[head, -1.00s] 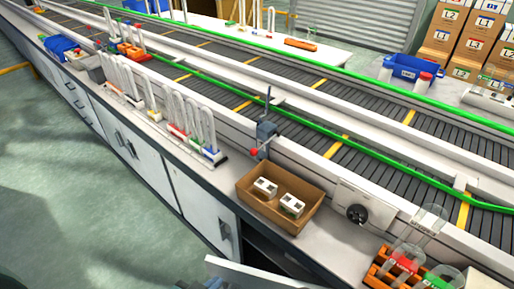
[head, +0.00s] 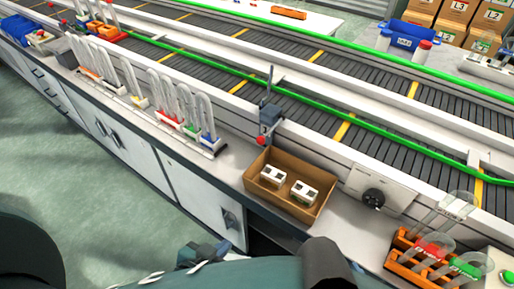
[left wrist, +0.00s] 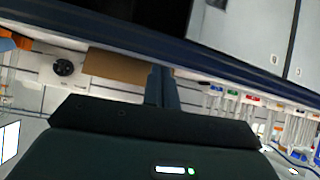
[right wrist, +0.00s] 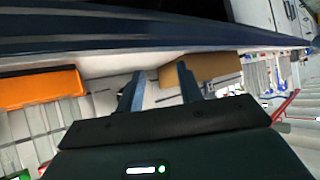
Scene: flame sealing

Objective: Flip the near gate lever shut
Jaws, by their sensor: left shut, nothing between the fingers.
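The near gate (head: 270,112) is a grey-blue post at the near side of the conveyor, with a thin upright bar. Its lever ends in a red knob (head: 261,141), which sticks out toward the bench front, just behind the cardboard box. My left gripper (head: 192,256) is low in the head view, in front of the bench and well apart from the lever. In the left wrist view its fingers (left wrist: 160,88) are together and empty. In the right wrist view my right gripper (right wrist: 158,88) has its fingers apart with nothing between them. The lever cannot be made out in either wrist view.
An open cardboard box (head: 263,184) with two white blocks stands beside the gate. A rack of looped tubes (head: 207,145) is left of it. A white panel with a black dial (head: 373,198) and an orange rack (head: 408,262) are to the right. The bench front edge lies between.

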